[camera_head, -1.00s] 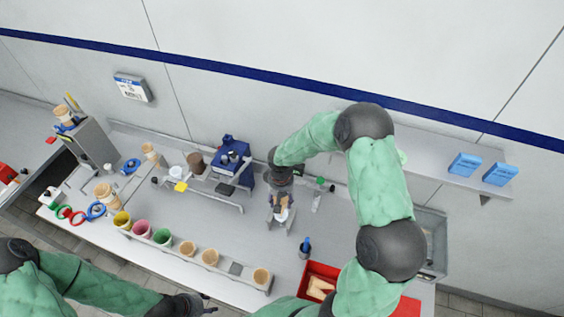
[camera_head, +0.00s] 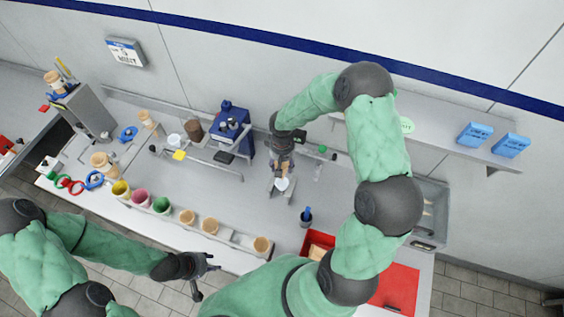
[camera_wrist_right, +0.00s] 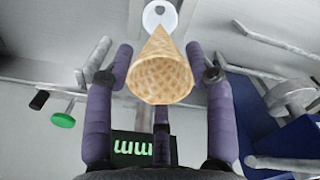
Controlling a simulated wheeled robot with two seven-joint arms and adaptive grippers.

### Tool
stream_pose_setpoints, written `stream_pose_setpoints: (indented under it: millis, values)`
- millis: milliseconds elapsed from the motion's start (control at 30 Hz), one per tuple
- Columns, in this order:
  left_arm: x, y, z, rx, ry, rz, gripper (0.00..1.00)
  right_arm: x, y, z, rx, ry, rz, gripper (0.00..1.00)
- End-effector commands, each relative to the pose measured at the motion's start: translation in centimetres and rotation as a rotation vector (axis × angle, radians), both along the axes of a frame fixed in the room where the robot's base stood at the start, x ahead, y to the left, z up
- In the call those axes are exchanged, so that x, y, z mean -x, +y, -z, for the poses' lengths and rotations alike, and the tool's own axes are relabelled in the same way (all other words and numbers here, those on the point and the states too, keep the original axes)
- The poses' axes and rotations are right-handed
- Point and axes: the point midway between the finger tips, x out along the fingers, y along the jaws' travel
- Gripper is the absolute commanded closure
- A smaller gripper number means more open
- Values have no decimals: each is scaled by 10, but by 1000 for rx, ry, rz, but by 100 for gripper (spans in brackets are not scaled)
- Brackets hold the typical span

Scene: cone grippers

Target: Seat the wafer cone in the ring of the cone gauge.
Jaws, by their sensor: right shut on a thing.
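The tan wafer cone (camera_wrist_right: 160,78) is between the purple fingers of my right gripper (camera_wrist_right: 160,70), which is shut on it. In the right wrist view its wide mouth faces the camera and its tip points at a white disc with a hole, the ring of the cone gauge (camera_wrist_right: 160,14). The tip overlaps the ring's lower edge in that view; I cannot tell whether they touch. In the head view the right gripper (camera_head: 283,165) is just behind the white gauge ring (camera_head: 282,185), and the cone is mostly hidden. My left gripper (camera_head: 203,274) is open and empty, off the front edge of the counter.
A rack with several coloured and tan cups (camera_head: 185,216) runs along the counter's front. A blue machine (camera_head: 231,127) stands behind, left of the right gripper. A dark cup with a blue item (camera_head: 305,217) and a red tray (camera_head: 310,239) are to the right.

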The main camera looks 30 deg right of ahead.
Motion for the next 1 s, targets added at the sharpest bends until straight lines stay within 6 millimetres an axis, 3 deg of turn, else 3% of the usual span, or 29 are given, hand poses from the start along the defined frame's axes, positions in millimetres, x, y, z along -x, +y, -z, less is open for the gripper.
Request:
stream_pose_setpoints:
  millis: [1000]
  values:
    - [0, 0, 41, 0, 0, 0, 60, 0, 0, 71, 0, 1, 0, 58]
